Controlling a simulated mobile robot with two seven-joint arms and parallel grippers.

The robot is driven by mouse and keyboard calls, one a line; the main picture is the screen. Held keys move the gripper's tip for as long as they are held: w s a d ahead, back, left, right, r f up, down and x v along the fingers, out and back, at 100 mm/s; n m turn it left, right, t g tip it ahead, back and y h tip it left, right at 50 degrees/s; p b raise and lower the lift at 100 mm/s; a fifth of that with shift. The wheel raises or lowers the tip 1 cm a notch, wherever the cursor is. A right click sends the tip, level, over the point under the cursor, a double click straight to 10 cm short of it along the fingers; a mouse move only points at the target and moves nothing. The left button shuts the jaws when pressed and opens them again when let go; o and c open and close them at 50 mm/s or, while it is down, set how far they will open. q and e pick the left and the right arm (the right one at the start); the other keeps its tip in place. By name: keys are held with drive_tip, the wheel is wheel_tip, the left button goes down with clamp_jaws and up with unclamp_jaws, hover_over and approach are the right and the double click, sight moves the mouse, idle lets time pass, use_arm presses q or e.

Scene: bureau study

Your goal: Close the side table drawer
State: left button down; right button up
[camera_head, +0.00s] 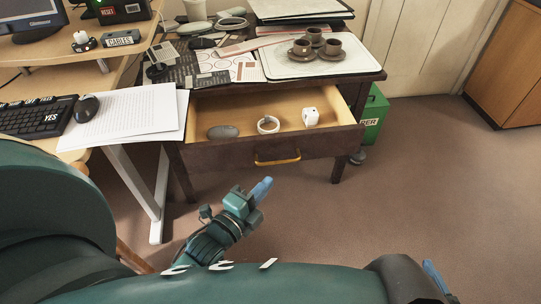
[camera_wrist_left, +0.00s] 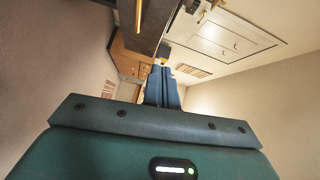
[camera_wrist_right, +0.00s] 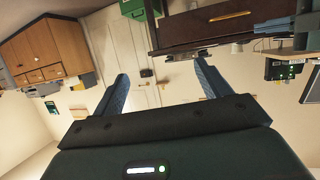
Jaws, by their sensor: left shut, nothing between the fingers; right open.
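The side table (camera_head: 375,72) has its wide drawer (camera_head: 205,154) pulled out toward me, with a brass handle (camera_head: 277,158) on its dark front. Inside lie a dark oval item (camera_head: 223,131), a white ring-shaped item (camera_head: 268,125) and a small white item (camera_head: 310,117). My left gripper (camera_head: 262,190) is shut and empty, in front of and below the drawer front, apart from it. Its closed fingers show in the left wrist view (camera_wrist_left: 162,75). My right gripper (camera_wrist_right: 162,73) is open and empty; the head view shows only a blue finger at the bottom edge. The drawer handle also shows in the right wrist view (camera_wrist_right: 228,16).
The table top holds a tray (camera_head: 275,68) with brown cups, papers and folders. A desk with a keyboard (camera_head: 35,117), mouse (camera_head: 86,108) and papers (camera_head: 130,112) stands at left. A green box (camera_head: 375,112) stands right of the table. The floor (camera_head: 430,190) in front is clear.

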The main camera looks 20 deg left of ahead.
use_arm(q)
drive_tip(key=a+m, duration=0.1)
drive_tip(key=b, duration=0.3)
approach(291, 138)
drive_tip(key=w+d, duration=0.3)
drive_tip(key=shift+w+a+f, duration=0.2)
drive_tip(key=shift+w+a, duration=0.8)
drive_tip(key=shift+w, duration=0.3)
use_arm(e)
drive_tip(key=shift+w+a+f+n+t+y, duration=0.3)
drive_tip(key=shift+w+a+f+n+t, duration=0.25)
drive_tip(key=shift+a+f+t, duration=0.25)
drive_tip(key=shift+f, duration=0.1)
